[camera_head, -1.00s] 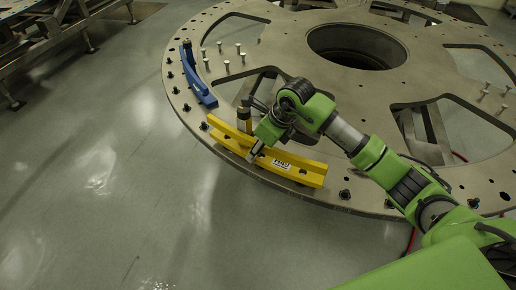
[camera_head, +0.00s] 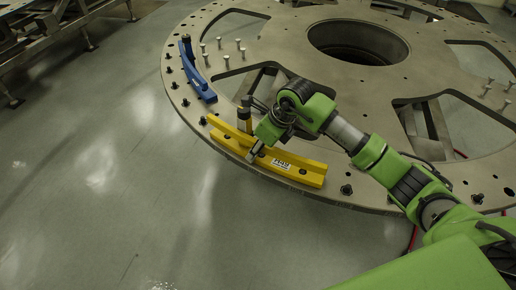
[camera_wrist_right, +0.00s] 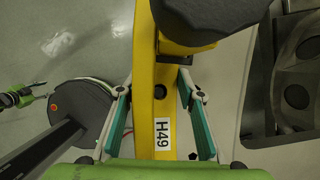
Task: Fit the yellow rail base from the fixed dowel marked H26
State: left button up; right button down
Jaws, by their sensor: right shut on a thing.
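The yellow rail base (camera_head: 300,177), a curved bar with a white label and a dark-topped post, is over the near-left rim of the turret plate (camera_head: 380,195). The label reads H49 in the right wrist view (camera_wrist_right: 163,134). My right gripper (camera_head: 256,152) is shut on the rail base near its middle. In the right wrist view, the gripper's fingers (camera_wrist_right: 158,88) lie along both sides of the yellow bar (camera_wrist_right: 144,90). I cannot tell whether the bar touches the plate. No dowel marked H26 can be read.
A blue rail (camera_head: 197,78) with a similar post stands on the plate's left rim. Several upright silver pins (camera_head: 239,45) stand further in. The plate has large cut-outs and a big central hole (camera_head: 357,42). Open floor (camera_head: 90,190) lies to the left.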

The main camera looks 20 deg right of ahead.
jog(key=shift+w+r, duration=0.15)
jog(key=shift+r, duration=0.1)
jog(key=c, duration=1.3)
grip_release()
jog(key=shift+s+f, duration=0.3)
jog(key=shift+d+r, duration=0.1)
jog(key=shift+r, duration=0.25)
jog(key=v, duration=1.1)
jog(key=shift+r, duration=0.35)
jog(key=shift+s, duration=0.1)
